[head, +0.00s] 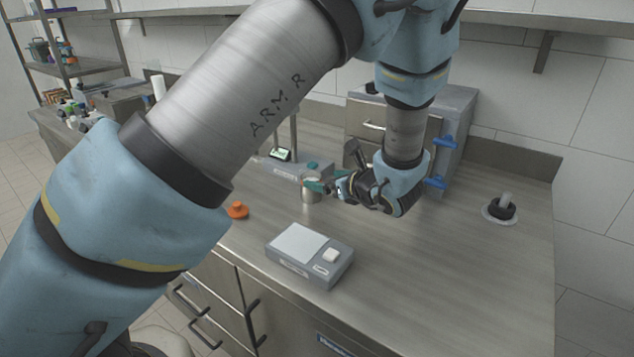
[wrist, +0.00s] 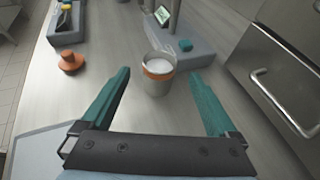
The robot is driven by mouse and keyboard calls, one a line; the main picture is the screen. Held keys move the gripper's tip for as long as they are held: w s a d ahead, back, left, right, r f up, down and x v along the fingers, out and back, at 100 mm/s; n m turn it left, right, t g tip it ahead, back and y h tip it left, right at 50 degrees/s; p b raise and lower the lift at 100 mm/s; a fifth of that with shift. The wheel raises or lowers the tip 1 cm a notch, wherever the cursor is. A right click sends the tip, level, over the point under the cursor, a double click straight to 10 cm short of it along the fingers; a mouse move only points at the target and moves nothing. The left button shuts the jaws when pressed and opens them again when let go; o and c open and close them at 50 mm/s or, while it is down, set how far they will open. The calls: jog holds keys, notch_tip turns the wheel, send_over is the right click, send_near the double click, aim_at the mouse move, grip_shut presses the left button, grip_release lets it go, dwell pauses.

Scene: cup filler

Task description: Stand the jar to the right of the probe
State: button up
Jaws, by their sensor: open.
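A small grey jar with an orange band and pale contents (wrist: 158,75) stands upright on the counter. It also shows in the head view (head: 312,192), partly behind my fingers. My gripper (wrist: 160,76) is open, with its teal fingertips on either side of the jar and gaps to it. In the head view my gripper (head: 318,186) reaches the jar from the right. A black fitting with a grey upright stub (head: 502,207) sits on a white ring at the right of the counter. I cannot tell for sure which item is the probe.
A grey device with posts, a small screen and a teal button (head: 290,167) stands just behind the jar. An orange knob-like piece (head: 237,210) is at left. A grey scale (head: 310,254) is in front. A steel cabinet (head: 455,125) stands behind. The right counter is mostly clear.

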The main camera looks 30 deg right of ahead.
jog(key=v, duration=0.6)
jog(key=shift+b, duration=0.45)
jog(key=w+a+f+n+g+y, duration=0.15)
jog(key=a+n+g, duration=0.35)
jog(key=a, duration=0.6)
jog(key=w+a+n+g+y, duration=0.3)
jog(key=a+n, duration=0.4)
jog(key=a, duration=0.3)
jog(key=s+a+r+n+g+h, duration=0.1)
jog(key=s+a+n+g+h, duration=0.1)
jog(key=a+n, duration=0.7)
jog(key=s+a+r+n+g+h, duration=0.1)
jog(key=a+n+h, duration=0.3)
jog(key=a+n, duration=0.4)
jog(key=r+n, duration=0.1)
jog(key=n, duration=0.3)
jog(key=shift+s+a+n+g, duration=0.3)
jog(key=shift+s+a+g, duration=0.1)
